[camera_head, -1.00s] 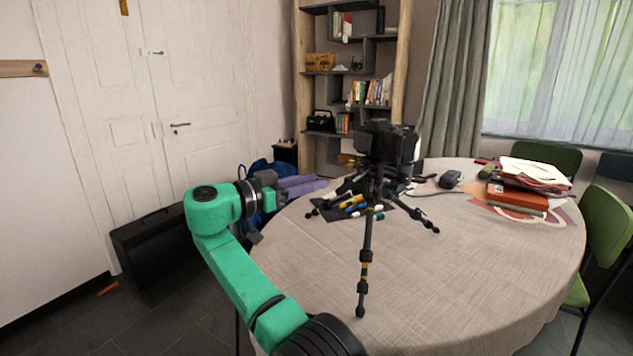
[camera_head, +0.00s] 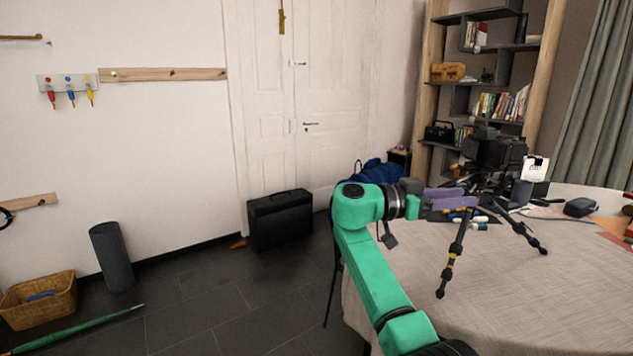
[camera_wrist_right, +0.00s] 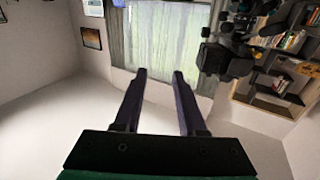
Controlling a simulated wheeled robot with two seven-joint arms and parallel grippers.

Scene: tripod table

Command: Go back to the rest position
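My right gripper (camera_head: 462,198) has dark purple fingers and sits at the end of my green arm, above the left side of the table in the head view. In the right wrist view (camera_wrist_right: 158,74) its two fingers stand well apart with nothing between them. The black camera on a tripod (camera_head: 494,152) stands on the round table (camera_head: 480,290), just behind the gripper in the picture. I cannot tell the exact gap between them. My left gripper shows in neither view.
Markers (camera_head: 462,217) and a dark mouse-like item (camera_head: 580,207) lie on the table. A black case (camera_head: 280,220) stands by the door. A basket (camera_head: 38,300), a grey cylinder (camera_head: 111,257) and a green pole (camera_head: 75,330) are at left. The floor between is clear.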

